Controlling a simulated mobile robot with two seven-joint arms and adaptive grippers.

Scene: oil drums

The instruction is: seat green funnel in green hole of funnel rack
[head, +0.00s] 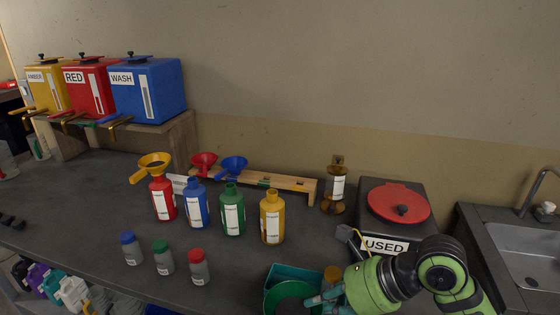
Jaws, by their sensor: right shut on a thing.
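The green funnel (287,306) shows as a dark green round rim at the bottom edge, over the teal tray; its lower part is hidden. My right gripper (318,301) has its teal fingertips at the funnel's right rim and is shut on it. The wooden funnel rack (290,183) stands at the back of the counter, well away from the gripper. A red funnel (204,161) and a blue funnel (233,166) show at its left part. The green hole cannot be made out clearly. My left gripper is not in view.
Red (163,202), blue (195,208), green (232,213) and amber (272,219) bottles stand before the rack. A yellow funnel (153,162) appears to sit on the red bottle. The teal tray (297,270), capped jars and the USED bin (385,246) are nearer.

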